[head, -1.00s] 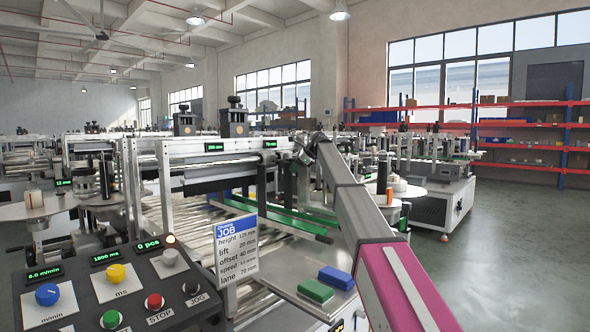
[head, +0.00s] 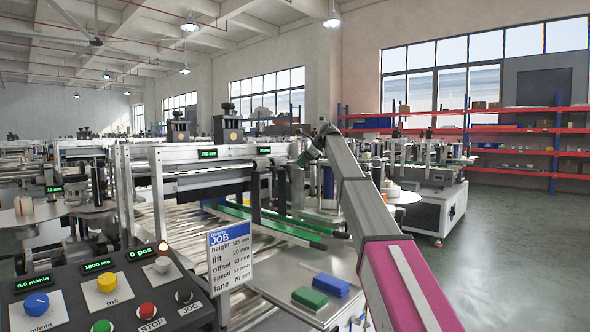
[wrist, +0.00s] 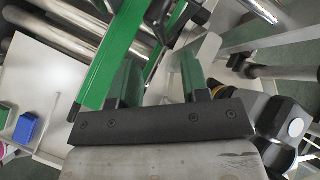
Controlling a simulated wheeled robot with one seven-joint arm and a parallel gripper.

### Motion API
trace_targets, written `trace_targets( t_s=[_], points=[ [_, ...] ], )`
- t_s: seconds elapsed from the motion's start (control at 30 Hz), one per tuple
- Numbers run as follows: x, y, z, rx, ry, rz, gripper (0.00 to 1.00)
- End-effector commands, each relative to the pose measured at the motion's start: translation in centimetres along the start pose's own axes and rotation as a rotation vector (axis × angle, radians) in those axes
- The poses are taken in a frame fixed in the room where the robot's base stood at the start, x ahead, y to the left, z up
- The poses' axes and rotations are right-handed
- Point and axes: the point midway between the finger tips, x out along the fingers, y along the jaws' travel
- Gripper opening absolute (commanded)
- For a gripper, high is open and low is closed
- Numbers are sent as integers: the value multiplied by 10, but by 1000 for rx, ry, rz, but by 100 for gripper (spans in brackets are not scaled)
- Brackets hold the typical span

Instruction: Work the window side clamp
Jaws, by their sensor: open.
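My gripper (wrist: 160,75) is open in the wrist view, its two fingers standing up from a dark bar. Nothing visible is held between them. A long green-faced guide rail (wrist: 115,55) runs just beyond the left finger, and a black fitting (wrist: 162,14) shows near its upper part. I cannot tell whether that fitting is the window side clamp. In the head view the end of my arm hangs over the labeller beside the green guide rails (head: 275,228). The fingertips and any clamp there are too small or hidden to make out.
A control panel (head: 105,290) with coloured buttons stands at the front left, beside a job card (head: 231,258). A green block (head: 310,297) and a blue block (head: 331,285) lie on the machine's metal top. Open floor (head: 500,250) is at the right.

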Motion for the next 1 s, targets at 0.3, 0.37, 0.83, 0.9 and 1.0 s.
trace_targets(
  t_s=[0.3,0.37,0.83,0.9,1.0],
  points=[
    [-16,0,0,0,0,0,42],
    [-16,0,0,0,0,0,42],
    [29,30,-9,36,-227,-256,42],
    [38,38,-13,64,-296,-343,42],
    [46,49,-21,117,-386,-473,42]
  ],
)
